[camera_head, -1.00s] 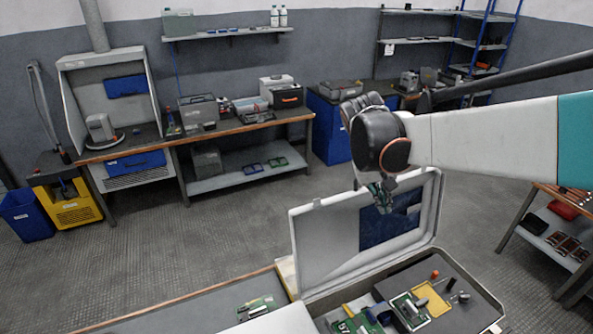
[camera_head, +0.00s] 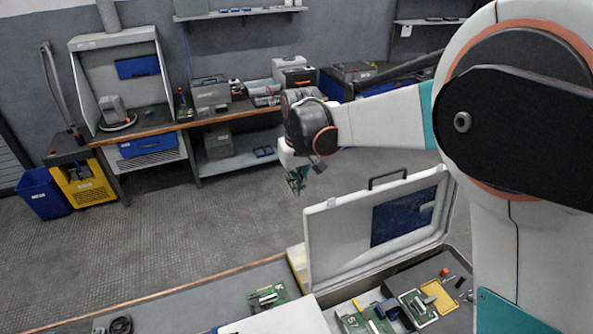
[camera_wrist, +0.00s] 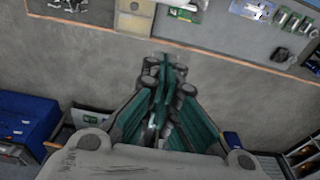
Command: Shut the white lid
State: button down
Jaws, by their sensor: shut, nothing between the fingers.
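The white lid (camera_head: 338,245) belongs to a case (camera_head: 408,272) on the near bench. It stands open and roughly upright, with a dark blue panel on its inner face and a dark handle on its top edge. My gripper (camera_head: 297,182) hangs in the air above and left of the lid's upper left corner, apart from it in the picture. Its fingers (camera_wrist: 165,62) are shut and empty in the wrist view, over grey floor. I cannot make out the lid in the wrist view.
The case holds a yellow-framed piece (camera_head: 440,297), circuit boards and small parts. A green board (camera_head: 267,298) lies on the near bench (camera_head: 190,307) left of the case. A long workbench (camera_head: 160,145) stands at the back. My arm covers the right side. Open floor lies between the benches.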

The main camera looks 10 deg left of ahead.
jog(key=shift+s+d+f+p, duration=0.35)
jog(key=shift+s+d, duration=0.15)
jog(key=shift+s, duration=0.25)
jog(key=shift+s+d+f+p, duration=0.3)
jog(key=shift+s+d, duration=0.2)
jog(key=shift+s, duration=0.2)
jog(key=shift+s+d, duration=0.1)
